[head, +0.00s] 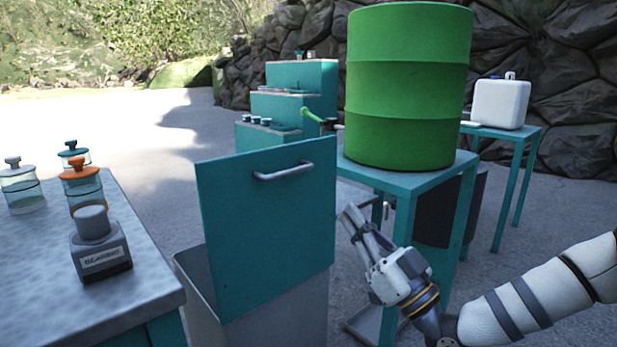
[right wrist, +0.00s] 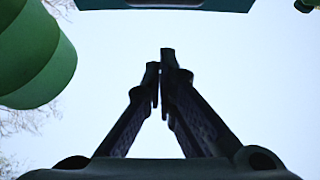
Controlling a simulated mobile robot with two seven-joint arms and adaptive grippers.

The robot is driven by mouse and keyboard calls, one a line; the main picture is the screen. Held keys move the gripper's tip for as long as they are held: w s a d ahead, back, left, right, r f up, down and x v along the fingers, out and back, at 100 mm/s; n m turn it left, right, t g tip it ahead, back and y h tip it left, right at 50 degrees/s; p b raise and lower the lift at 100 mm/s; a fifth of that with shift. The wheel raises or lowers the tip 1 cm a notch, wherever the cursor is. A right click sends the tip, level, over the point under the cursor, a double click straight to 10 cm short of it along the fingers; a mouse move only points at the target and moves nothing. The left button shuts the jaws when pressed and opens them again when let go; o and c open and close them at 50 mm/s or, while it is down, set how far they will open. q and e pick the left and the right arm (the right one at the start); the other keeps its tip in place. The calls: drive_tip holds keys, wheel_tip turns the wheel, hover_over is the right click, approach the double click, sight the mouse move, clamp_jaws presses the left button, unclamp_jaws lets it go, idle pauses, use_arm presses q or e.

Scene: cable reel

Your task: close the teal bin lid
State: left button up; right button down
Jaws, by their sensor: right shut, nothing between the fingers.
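The teal bin lid (head: 262,225) stands upright, raised open, with a grey bar handle (head: 284,171) near its top edge. The grey bin (head: 196,275) is below and behind it, and its opening shows at the lid's left. My right gripper (head: 349,212) is shut and empty, just right of the lid's right edge and pointing up and to the left. It looks apart from the lid, though the depth between them is hard to tell. In the right wrist view the two fingertips (right wrist: 161,60) meet with nothing between them. My left gripper is not in view.
A green barrel (head: 409,95) stands on a teal table (head: 440,175) behind my right gripper. A grey-topped bench (head: 150,285) with jars and a bearing box (head: 100,255) is at left. A white canister (head: 501,104) and teal stepped shelves (head: 300,78) are farther back.

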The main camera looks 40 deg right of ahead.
drive_tip(key=w+f+b+x, duration=0.1)
drive_tip(key=f+b+x, duration=0.1)
drive_tip(key=x, duration=1)
drive_tip(key=shift+w+a, duration=0.2)
drive_tip(key=shift+w, duration=0.35)
